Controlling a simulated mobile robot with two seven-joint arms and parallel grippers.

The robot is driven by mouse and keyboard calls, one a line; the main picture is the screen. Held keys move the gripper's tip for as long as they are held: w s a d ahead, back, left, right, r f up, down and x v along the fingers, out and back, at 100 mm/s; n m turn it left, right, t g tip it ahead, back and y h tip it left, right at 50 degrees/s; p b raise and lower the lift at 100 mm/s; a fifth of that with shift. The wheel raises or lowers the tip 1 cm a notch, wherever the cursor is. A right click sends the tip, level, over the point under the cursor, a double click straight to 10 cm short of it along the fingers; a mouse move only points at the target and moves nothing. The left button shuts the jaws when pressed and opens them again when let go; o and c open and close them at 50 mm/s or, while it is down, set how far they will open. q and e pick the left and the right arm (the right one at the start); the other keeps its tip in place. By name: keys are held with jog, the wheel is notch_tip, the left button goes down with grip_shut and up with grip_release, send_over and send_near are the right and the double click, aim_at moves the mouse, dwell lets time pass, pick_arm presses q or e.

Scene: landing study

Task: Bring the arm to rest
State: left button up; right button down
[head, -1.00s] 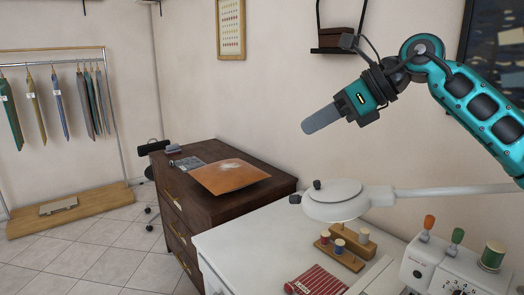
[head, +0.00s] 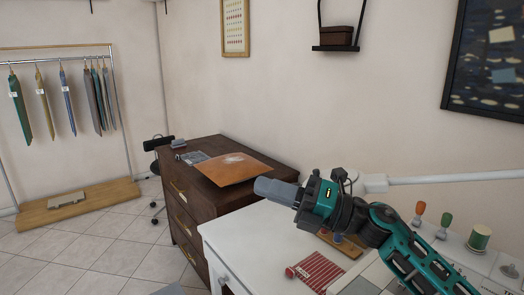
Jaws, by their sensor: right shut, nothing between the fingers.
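My right gripper (head: 275,190) is shut and empty. Its arm comes in from the lower right, and the fingers point left, in front of the dark wooden dresser's near corner and above the white table (head: 250,245). My arm hides most of the white lamp head and part of the thread spool stand. My left gripper is not in view.
A brown dresser (head: 205,200) with an orange sheet (head: 234,168) on top stands behind the fingers. A red striped packet (head: 318,271), a wooden spool stand (head: 341,246) and a machine with a green spool (head: 479,237) are on the white table. A lamp arm (head: 440,179) crosses at right.

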jog(key=s+d+f+m+t+h, duration=0.2)
jog(key=d+f+m+t+h, duration=0.35)
jog(key=f+m, duration=0.6)
jog(key=s+d+f+m+t+h, duration=0.2)
jog(key=d+f+m+t+h, duration=0.2)
jog(key=f+m+t+h, duration=0.75)
jog(key=s+d+f+m+g, duration=0.3)
jog(key=s+f+m+g, duration=0.2)
jog(key=s+f, duration=0.3)
jog(key=s+d+f+m+g, duration=0.3)
jog(key=s+f+m+g, duration=0.3)
jog(key=s+f+m, duration=0.1)
jog(key=s+m, duration=0.1)
jog(key=s, duration=0.1)
jog(key=shift+s+d+f+g+h, duration=0.3)
jog(key=shift+d+f+h, duration=0.05)
jog(key=shift+h, duration=0.05)
